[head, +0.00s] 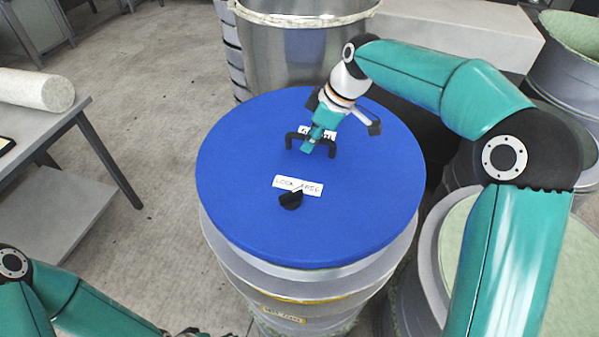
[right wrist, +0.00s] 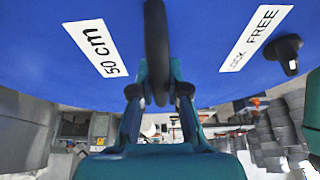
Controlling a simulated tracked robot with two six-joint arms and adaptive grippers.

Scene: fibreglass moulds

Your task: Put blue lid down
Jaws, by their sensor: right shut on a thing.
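The round blue lid (head: 240,180) sits at or just over the top of a grey drum (head: 240,277); I cannot tell whether it touches all round. It looks nearly level. My right gripper (head: 318,143) is shut on the lid's black handle (head: 289,141), which also shows between the fingers (right wrist: 157,92) in the right wrist view. A black knob (head: 290,201) stands by a "LOCK FREE" label (head: 298,186). The blue lid (right wrist: 200,60) fills the top of the wrist view, with a "50 cm" label (right wrist: 95,48). Only a bit of my left gripper (head: 188,332) shows at the bottom edge.
A metal drum (head: 300,50) stands behind the lid. More grey moulds with pale green tops (head: 452,235) crowd the right side. A grey table (head: 45,120) with a white roll (head: 35,90) is at the left. The floor between table and drum is clear.

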